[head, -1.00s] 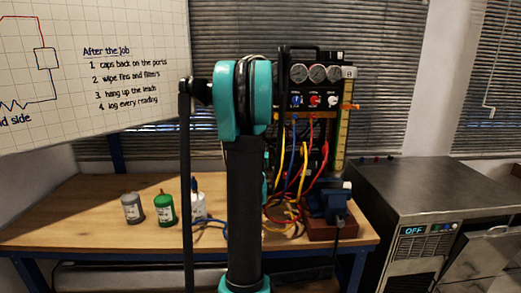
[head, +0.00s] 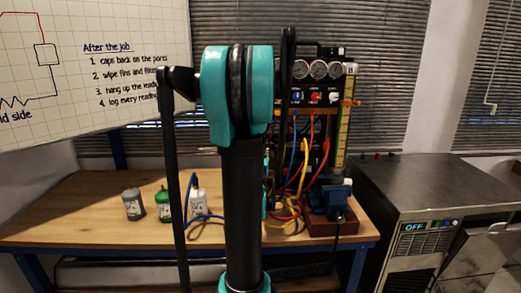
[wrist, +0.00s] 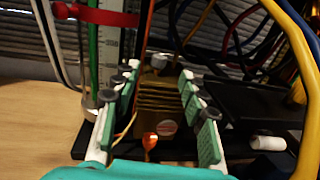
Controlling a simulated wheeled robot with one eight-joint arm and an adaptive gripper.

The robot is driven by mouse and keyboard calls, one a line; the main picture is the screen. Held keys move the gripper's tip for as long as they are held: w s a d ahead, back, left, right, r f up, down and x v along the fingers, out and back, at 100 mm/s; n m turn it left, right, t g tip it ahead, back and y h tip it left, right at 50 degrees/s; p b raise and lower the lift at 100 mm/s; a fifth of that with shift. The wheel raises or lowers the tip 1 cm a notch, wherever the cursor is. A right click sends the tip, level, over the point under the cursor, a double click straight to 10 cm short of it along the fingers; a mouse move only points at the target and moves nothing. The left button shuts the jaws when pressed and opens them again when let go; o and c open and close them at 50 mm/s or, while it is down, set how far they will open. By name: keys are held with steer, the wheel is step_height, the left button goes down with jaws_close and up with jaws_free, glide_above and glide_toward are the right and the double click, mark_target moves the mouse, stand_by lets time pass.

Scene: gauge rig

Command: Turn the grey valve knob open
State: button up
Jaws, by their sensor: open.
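In the wrist view, a small grey round piece (wrist: 158,62) sits at the far end of a ribbed brass block (wrist: 160,105). It looks like the grey valve knob, but it is small and dim, so I cannot be sure. My gripper (wrist: 160,82) is open, with its green-padded fingers either side of the brass block and nothing clearly held. Whether the fingers touch the block I cannot tell. In the head view, the gauge rig (head: 318,85) stands at the back of the bench with blue, red and pale knobs under its dials. My arm hides its left part and my gripper there.
Yellow, blue and red hoses hang before the rig; a thick yellow hose (wrist: 295,45) crosses the wrist view's right. Several bottles, including a green one (head: 164,206), and a blue vise (head: 328,198) are on the bench (head: 80,215).

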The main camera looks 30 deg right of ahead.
steer(key=shift+v, duration=1.3)
steer(key=shift+w, duration=0.1)
steer(key=w+a+m+g+h, duration=0.5)
steer(key=a+m+g+h, duration=0.15)
steer(key=a+g, duration=0.25)
steer(key=shift+m+y, duration=0.25)
steer(key=x, duration=1.7)
steer(key=shift+s+d+f, duration=0.1)
steer(key=shift+s+f, duration=0.1)
steer(key=shift+s, duration=0.05)
jaws_close()
